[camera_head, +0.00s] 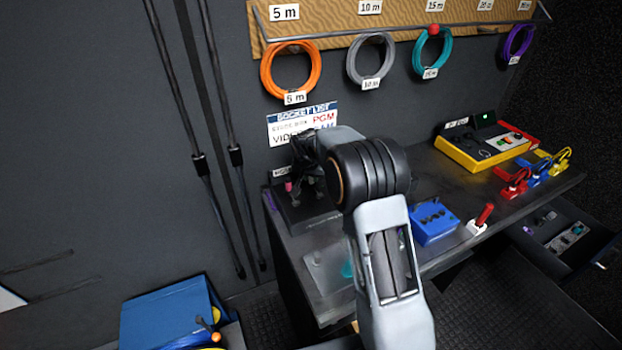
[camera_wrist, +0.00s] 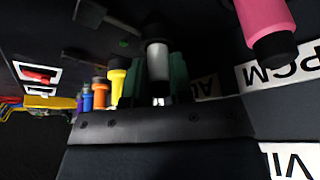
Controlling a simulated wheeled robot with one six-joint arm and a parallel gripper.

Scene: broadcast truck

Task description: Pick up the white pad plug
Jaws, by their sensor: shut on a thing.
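The white pad plug (camera_wrist: 158,62), pale with a black end, stands upright in the wrist view in a dark rack (camera_wrist: 160,125). My gripper (camera_wrist: 156,80) has a dark green finger on each side of it and is shut on it. The plug still appears lined up with the other plugs; I cannot tell whether it is clear of its socket. In the head view my gripper (camera_head: 306,168) is over the back left of the bench, and the white plug is hidden there.
A pink plug (camera_wrist: 265,22) is close on the right. A blue box (camera_head: 433,222) and yellow tester (camera_head: 482,146) sit on the bench. Coiled cables hang above.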

